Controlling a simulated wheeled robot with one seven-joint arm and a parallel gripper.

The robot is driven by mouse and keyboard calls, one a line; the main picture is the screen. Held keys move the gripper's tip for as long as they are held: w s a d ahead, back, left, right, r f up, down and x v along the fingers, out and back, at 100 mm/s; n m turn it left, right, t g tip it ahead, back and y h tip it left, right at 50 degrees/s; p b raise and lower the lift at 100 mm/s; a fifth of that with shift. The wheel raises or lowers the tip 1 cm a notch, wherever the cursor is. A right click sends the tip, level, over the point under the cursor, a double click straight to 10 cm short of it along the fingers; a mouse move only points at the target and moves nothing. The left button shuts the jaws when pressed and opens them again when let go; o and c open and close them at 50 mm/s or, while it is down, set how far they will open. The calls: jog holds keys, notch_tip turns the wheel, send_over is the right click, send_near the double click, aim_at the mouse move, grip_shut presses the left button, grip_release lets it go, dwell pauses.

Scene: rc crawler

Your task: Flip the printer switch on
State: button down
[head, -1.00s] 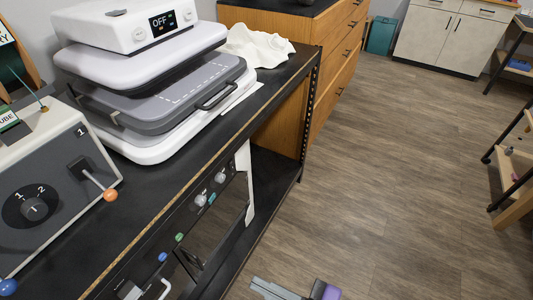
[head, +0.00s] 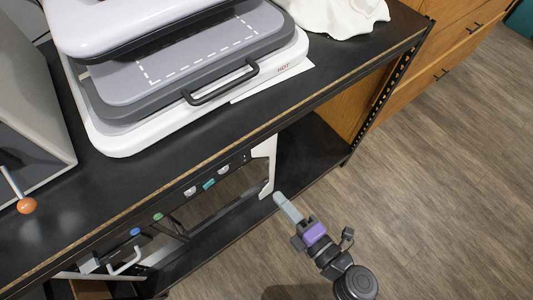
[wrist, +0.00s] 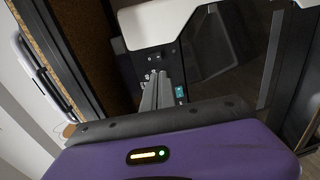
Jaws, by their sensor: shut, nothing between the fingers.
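A machine that seems to be the printer stands under the dark table, with a white end panel (head: 264,160) in the head view. In the wrist view its white casing (wrist: 155,22) is at the top, above a black panel with a small switch-like part (wrist: 155,57). I cannot tell which way that part is set. My gripper (head: 278,198) is shut and empty, just outside the white end panel. In the wrist view its closed fingers (wrist: 156,90) point up towards the black panel, just below the switch-like part. Contact cannot be judged.
A heat press (head: 190,80) with a black handle sits on the table (head: 205,135), beside a grey box with an orange-knobbed lever (head: 27,205). The lower shelf (head: 315,160) and table legs flank my gripper. Wooden floor (head: 430,180) is open to the right.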

jog(key=shift+w, duration=0.15)
jog(key=x, duration=1.3)
jog(key=shift+w+a, duration=0.25)
jog(key=shift+a, duration=0.1)
jog(key=shift+f, duration=0.1)
jog(key=shift+w+b, duration=0.15)
jog(key=shift+b, duration=0.7)
send_near(245, 157)
jog(key=shift+s+d, duration=0.2)
jog(key=shift+s, duration=0.1)
